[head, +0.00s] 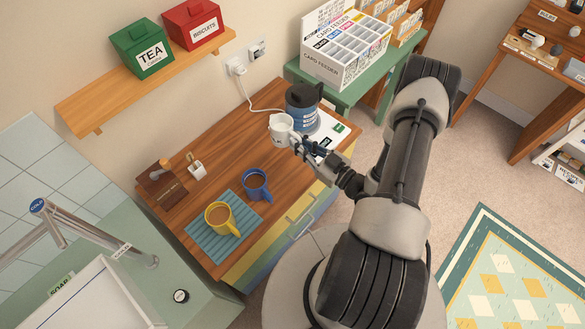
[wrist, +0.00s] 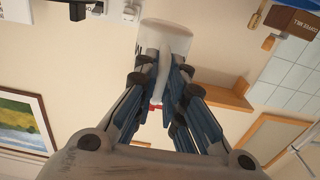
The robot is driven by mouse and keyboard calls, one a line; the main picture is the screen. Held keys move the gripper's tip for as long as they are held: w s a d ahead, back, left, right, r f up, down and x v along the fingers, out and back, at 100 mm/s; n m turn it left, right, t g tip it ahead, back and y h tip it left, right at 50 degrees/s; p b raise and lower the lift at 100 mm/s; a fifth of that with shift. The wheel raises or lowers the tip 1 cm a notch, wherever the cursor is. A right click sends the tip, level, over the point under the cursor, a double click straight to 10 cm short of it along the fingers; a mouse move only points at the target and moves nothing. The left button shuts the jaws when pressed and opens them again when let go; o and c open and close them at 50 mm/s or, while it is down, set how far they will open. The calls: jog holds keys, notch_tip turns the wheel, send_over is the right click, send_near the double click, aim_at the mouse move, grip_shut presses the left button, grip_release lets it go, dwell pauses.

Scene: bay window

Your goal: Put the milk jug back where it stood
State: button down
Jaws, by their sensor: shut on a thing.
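The white milk jug (head: 281,127) is in my gripper (head: 299,144), in front of the blue kettle (head: 303,107) in the head view. In the wrist view the jug (wrist: 168,38) is at the top middle, and the fingers of my gripper (wrist: 160,75) close on its handle from both sides. The jug looks roughly upright in the head view. I cannot tell whether its base touches anything. The wooden counter (head: 245,130) lies below. My gripper hides part of the white card (head: 335,132) beside the kettle.
A yellow mug (head: 217,218) stands on a teal mat (head: 196,240), with a blue mug (head: 256,184) at its edge. The counter left of the jug is bare.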

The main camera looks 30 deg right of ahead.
notch_tip(320, 180, down, 16)
jog(key=b, duration=0.4)
jog(key=shift+r, duration=0.15)
jog(key=shift+b, duration=0.4)
jog(key=c, duration=2.1)
grip_release()
jog(key=shift+f, duration=0.2)
jog(key=o, duration=0.4)
jog(key=shift+o, duration=0.2)
